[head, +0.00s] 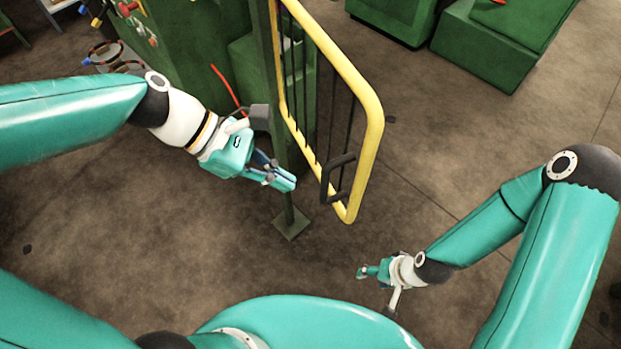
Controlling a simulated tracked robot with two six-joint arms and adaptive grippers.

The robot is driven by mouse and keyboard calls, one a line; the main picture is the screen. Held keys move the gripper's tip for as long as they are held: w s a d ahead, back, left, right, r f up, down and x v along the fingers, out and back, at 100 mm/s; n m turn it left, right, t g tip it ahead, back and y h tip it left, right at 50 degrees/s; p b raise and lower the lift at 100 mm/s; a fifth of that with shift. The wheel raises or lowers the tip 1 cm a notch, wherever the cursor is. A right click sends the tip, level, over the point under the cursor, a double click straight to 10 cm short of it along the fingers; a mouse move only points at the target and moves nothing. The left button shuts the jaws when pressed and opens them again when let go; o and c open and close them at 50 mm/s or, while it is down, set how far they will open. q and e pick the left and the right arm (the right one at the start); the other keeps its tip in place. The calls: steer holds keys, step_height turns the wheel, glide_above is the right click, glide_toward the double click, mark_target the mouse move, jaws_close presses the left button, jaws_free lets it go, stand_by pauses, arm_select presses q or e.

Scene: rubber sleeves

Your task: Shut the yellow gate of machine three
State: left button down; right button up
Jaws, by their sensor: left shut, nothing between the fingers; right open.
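The yellow gate (375,108) has a yellow tube frame with dark vertical bars. It hangs from a green post (266,60) and stands out from it toward the right and front. A black handle (337,178) sits near its lower free corner. My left gripper (291,184) is shut and empty, to the left of the gate and in front of the post. It looks apart from the handle. My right gripper (376,286) is open and empty, low over the floor, in front of and below the gate.
A green machine (185,45) with red knobs and coiled cables stands behind the post at the left. More green machine blocks (490,45) stand at the back right. The post's foot plate (291,223) is on the floor. The brown floor right of the gate is clear.

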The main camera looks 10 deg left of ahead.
arm_select(q)
steer(key=shift+d, duration=1.95)
